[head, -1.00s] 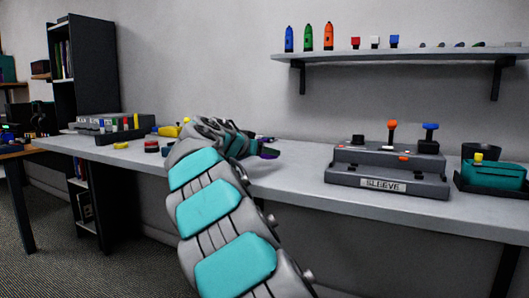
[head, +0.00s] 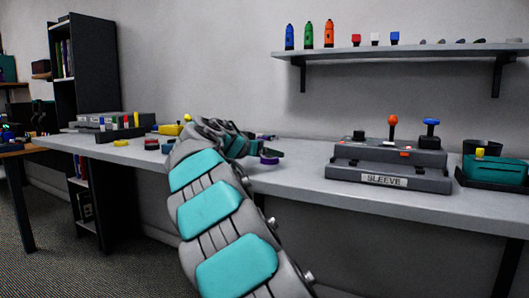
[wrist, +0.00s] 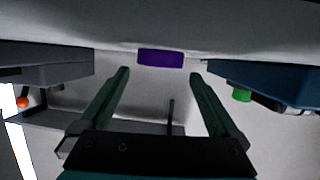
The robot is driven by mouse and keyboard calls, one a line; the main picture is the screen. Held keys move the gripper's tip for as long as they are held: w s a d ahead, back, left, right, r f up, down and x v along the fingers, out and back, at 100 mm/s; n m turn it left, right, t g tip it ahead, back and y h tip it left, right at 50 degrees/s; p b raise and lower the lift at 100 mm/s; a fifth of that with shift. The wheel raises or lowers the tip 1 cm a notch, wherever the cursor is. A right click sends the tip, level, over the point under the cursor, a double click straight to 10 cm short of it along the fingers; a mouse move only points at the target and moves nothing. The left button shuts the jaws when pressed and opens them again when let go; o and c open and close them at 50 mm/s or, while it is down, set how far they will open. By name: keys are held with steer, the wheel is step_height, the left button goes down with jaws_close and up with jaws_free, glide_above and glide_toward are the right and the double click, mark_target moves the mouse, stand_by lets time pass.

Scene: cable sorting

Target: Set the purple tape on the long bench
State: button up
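The purple tape (head: 269,159) lies on the grey long bench (head: 300,182), just off the tip of my gripper (head: 268,150). In the wrist view the purple tape (wrist: 160,58) rests on the bench surface beyond the fingertips and apart from them. My gripper (wrist: 160,75) is open, its two green fingers spread wide with nothing between them. My arm hides part of the bench to the left of the gripper in the head view.
The grey SLEEVE station (head: 390,165) with coloured knobs stands to the right, with a teal container (head: 492,170) beyond it. Several small coloured items and a red roll (head: 151,144) sit to the left. A wall shelf (head: 400,50) hangs above. Bench between gripper and station is clear.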

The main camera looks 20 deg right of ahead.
steer(key=shift+d+r, duration=0.1)
steer(key=shift+r, duration=0.1)
steer(key=shift+r+p, duration=0.8)
steer(key=shift+p, duration=0.15)
steer(key=v, duration=0.7)
steer(key=b+v, duration=0.1)
steer(key=v, duration=0.3)
steer(key=shift+s+a+f, duration=0.2)
steer(key=shift+s+a, duration=0.05)
steer(key=shift+a, duration=0.05)
steer(key=shift+s+a, duration=0.1)
steer(key=shift+a, duration=0.05)
